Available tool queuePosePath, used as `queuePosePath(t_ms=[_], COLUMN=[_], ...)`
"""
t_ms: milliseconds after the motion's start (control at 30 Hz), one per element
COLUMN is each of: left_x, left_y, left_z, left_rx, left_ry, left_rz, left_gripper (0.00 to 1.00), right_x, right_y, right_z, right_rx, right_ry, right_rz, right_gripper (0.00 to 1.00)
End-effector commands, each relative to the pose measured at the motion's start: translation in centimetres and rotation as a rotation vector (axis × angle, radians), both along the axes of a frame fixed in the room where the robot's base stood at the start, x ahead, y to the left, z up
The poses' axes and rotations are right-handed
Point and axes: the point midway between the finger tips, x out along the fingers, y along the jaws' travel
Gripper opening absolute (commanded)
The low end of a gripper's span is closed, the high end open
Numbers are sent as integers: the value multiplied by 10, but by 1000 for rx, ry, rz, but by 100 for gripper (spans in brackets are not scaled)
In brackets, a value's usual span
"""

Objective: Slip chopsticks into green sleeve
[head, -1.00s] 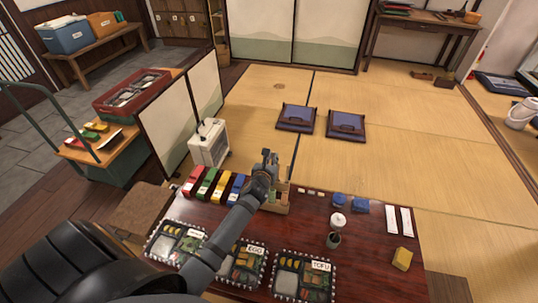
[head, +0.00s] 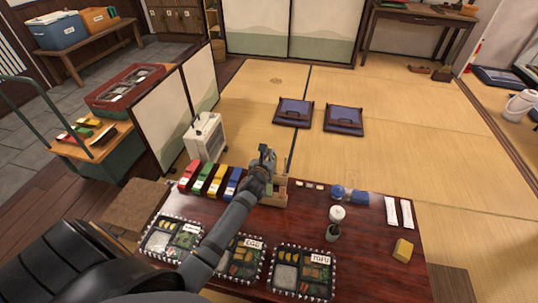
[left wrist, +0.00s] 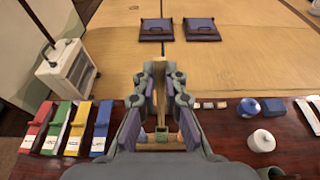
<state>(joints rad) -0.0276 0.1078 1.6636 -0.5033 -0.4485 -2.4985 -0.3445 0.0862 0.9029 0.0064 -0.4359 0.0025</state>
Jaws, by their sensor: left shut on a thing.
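The green sleeve (head: 205,179) lies on the dark red table in a row with a red, a yellow and a blue one. It also shows in the left wrist view (left wrist: 56,127). My left gripper (head: 267,157) is over a small wooden holder (head: 277,199), to the right of the sleeves. In the left wrist view its fingers (left wrist: 160,98) are shut on thin, upright wooden chopsticks (left wrist: 160,85). The holder (left wrist: 155,146) shows below the fingers. How deep the chopsticks sit in the holder is hidden. My right gripper is not in view.
Bento boxes (head: 304,273) line the table's front. A white pot (head: 337,214), a dark green cup (head: 332,233), blue items (head: 360,198) and a yellow block (head: 403,250) stand to the right. A white heater (head: 205,137) stands behind the sleeves.

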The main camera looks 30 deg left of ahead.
Motion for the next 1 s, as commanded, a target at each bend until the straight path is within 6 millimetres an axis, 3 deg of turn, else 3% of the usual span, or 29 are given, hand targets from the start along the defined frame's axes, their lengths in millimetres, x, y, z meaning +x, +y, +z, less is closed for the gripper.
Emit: queuePosePath(t_ms=[1000], left_x=[0], left_y=[0], left_z=[-1], left_rx=[0], left_ry=[0], left_rz=[0], left_gripper=[0], right_x=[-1], right_y=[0], right_z=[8], right_rx=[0], right_ry=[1], right_rz=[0], right_gripper=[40])
